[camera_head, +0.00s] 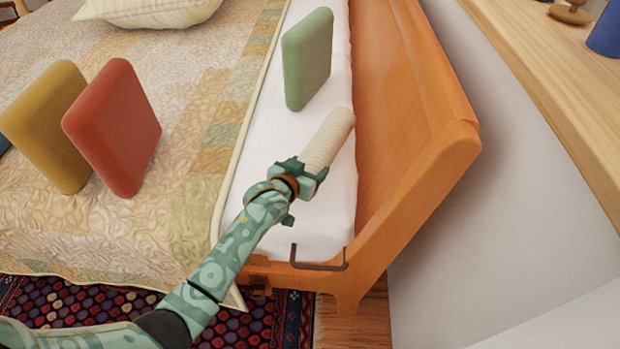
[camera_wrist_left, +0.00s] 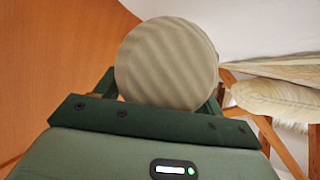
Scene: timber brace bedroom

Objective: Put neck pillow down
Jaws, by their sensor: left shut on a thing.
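The neck pillow (camera_head: 329,139) is a cream, ribbed, roll-shaped cushion in the head view. My left gripper (camera_head: 303,174) is shut on its near end. The pillow is over the white sheet strip of the bed, close to the orange wooden side panel, and it points away from me. I cannot tell whether it touches the sheet. In the left wrist view the pillow (camera_wrist_left: 167,63) shows as a round, striped end between the dark green fingers. The right gripper is not in view.
A green cushion (camera_head: 307,58) stands on the white sheet just beyond the pillow. Red (camera_head: 112,127) and yellow (camera_head: 45,125) cushions stand on the quilt (camera_head: 190,150) at left. The wooden bed frame (camera_head: 410,150) rises at right. White sheet is bare nearer me.

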